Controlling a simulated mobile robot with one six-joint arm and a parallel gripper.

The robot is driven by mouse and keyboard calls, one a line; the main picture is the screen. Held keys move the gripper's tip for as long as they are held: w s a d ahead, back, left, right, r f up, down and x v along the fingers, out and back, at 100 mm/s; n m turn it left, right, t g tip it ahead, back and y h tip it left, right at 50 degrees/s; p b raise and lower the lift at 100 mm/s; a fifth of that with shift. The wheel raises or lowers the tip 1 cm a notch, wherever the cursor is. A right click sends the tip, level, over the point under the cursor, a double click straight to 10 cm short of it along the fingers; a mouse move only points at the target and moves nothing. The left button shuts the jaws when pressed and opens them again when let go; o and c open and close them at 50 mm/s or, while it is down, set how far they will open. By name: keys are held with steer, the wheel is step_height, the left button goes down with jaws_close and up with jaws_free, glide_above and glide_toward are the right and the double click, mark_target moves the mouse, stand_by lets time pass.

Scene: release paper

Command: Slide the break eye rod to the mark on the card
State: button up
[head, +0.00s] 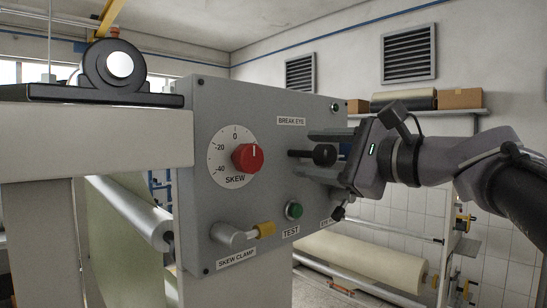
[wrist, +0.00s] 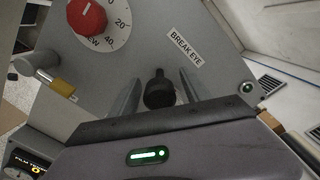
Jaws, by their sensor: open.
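The break eye rod (head: 325,155) is a dark rod with a round black knob, sticking out of the grey panel below the BREAK EYE label (head: 291,121). In the wrist view the rod (wrist: 159,88) stands upright in the picture, between my fingers. My gripper (head: 303,151) is open, with one finger above and one below the rod in the head view. In the wrist view my gripper (wrist: 155,84) shows a gap on both sides of the knob. I cannot make out a card or its mark in either view.
The grey panel (head: 205,190) also carries a red SKEW knob (head: 247,157), a SKEW CLAMP lever (head: 232,236) with a yellow end and a green TEST button (head: 294,210). A pale roll (head: 365,262) lies below my arm.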

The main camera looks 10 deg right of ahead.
steer(key=b+v, duration=0.4)
steer(key=v, duration=1.2)
steer(key=shift+s, duration=0.25)
steer(key=shift+d, duration=0.1)
